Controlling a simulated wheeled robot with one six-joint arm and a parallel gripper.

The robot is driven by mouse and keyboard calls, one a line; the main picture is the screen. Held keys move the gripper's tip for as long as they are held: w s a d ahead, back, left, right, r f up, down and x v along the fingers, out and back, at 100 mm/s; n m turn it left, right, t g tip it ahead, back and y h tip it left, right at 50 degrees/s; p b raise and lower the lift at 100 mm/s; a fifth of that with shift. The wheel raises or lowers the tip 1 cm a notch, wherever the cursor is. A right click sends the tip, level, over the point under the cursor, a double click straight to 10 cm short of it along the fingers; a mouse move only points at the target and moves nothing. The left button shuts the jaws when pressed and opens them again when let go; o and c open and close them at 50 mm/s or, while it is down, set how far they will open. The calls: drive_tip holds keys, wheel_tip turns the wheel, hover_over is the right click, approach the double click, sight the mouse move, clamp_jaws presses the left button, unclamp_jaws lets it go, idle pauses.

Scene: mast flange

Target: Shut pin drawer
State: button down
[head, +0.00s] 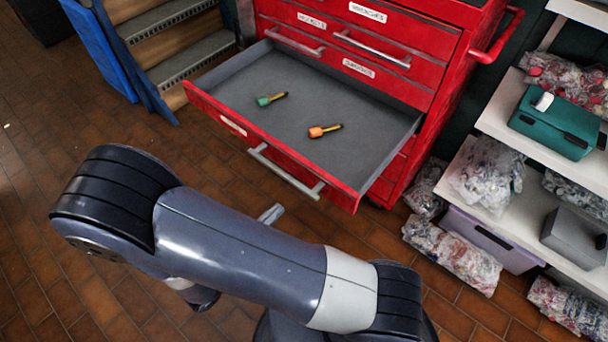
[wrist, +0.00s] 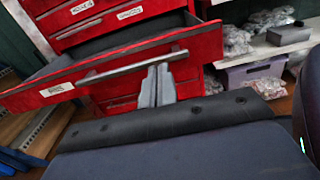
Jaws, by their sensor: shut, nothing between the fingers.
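The open pin drawer (head: 228,119) sticks out of a red tool cabinet (head: 410,38). Its grey tray holds a green-handled pin (head: 271,98) and an orange-handled pin (head: 325,131). A silver bar handle (head: 285,173) runs across its red front. In the wrist view, the drawer front (wrist: 110,69) fills the upper middle. My gripper (wrist: 157,72) is shut and empty there, its fingertips at the handle bar near the right part of the front. I cannot tell whether they touch it. In the head view, part of my gripper (head: 271,214) shows beyond my arm, in front of the drawer.
White shelves (head: 560,135) with bagged parts, a teal case (head: 556,123) and a purple bin (head: 490,240) stand at the right. A blue panel (head: 100,50) and steps (head: 185,45) stand at the left. The tiled floor at the left is clear.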

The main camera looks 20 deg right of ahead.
sight(315, 172)
drive_tip(key=b+x, duration=0.1)
drive_tip(key=x, duration=1)
drive_tip(key=shift+w+d, duration=0.2)
drive_tip(key=shift+d, duration=0.05)
